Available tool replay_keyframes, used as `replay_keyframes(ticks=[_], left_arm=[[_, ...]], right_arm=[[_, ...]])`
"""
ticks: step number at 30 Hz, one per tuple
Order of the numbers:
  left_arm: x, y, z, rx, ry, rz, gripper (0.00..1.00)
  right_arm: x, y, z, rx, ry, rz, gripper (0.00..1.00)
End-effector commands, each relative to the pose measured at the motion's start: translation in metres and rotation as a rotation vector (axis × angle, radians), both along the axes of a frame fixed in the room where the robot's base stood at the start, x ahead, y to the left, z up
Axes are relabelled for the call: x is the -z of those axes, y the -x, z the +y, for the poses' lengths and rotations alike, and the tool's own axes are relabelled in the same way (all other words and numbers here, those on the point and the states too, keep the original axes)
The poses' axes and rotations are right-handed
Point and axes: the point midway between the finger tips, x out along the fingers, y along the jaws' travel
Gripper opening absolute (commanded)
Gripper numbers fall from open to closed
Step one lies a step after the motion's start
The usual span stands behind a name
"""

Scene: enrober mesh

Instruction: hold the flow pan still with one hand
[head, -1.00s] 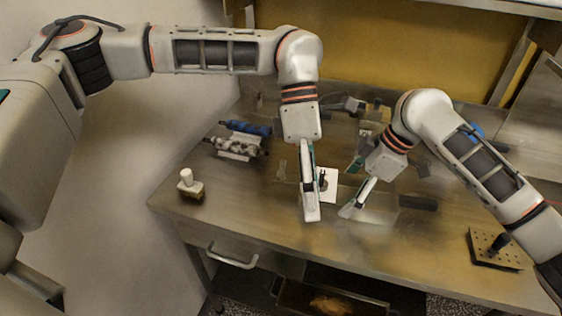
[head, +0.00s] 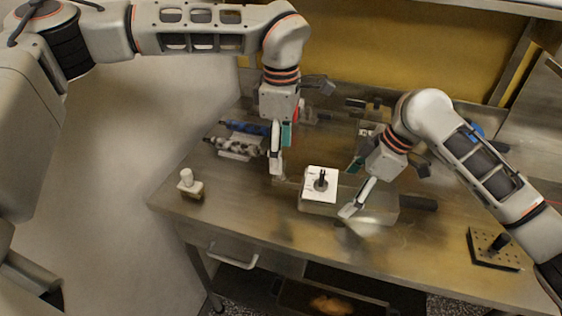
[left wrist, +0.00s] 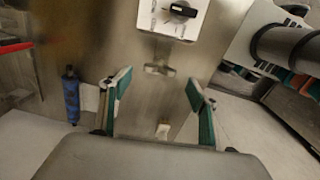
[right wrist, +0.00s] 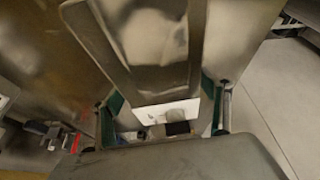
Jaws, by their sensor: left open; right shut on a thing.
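The flow pan (right wrist: 150,45) is a shiny metal tray with a raised rim, filling the upper middle of the right wrist view. My right gripper (head: 350,205) is low over the middle of the bench and shut on the pan, its fingers well apart. In the head view the pan is hard to separate from the shiny bench. My left gripper (head: 279,158) is open and empty above the bench, left of a metal box. In the left wrist view its fingers (left wrist: 160,92) are spread with nothing between them.
The metal box has a white panel (head: 314,193) and black knob (head: 321,179). Blue and grey rollers (head: 240,140) lie at the left. A white-handled block (head: 190,186) sits near the left edge. A perforated plate (head: 493,250) is at the right.

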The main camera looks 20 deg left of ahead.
Motion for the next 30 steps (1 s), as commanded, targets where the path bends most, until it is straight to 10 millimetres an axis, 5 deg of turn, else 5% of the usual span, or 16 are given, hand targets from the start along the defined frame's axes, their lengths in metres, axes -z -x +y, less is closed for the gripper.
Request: replay_keyframes(ticks=[7, 19, 24, 30], left_arm=[[0.031, 0.000, 0.000, 0.000, 0.001, 0.001, 0.61], [0.038, 0.000, 0.000, 0.000, 0.001, 0.000, 0.61], [0.038, 0.000, 0.000, 0.000, 0.001, 0.000, 0.23], [0.038, 0.000, 0.000, -0.003, 0.001, 0.000, 0.23]], right_arm=[[0.001, 0.000, 0.000, -0.001, 0.002, 0.002, 0.42], [0.001, 0.000, 0.000, -0.001, 0.002, 0.002, 0.42], [0.001, 0.000, 0.000, -0.001, 0.002, 0.002, 0.42], [0.001, 0.000, 0.000, 0.000, 0.002, 0.001, 0.42]])
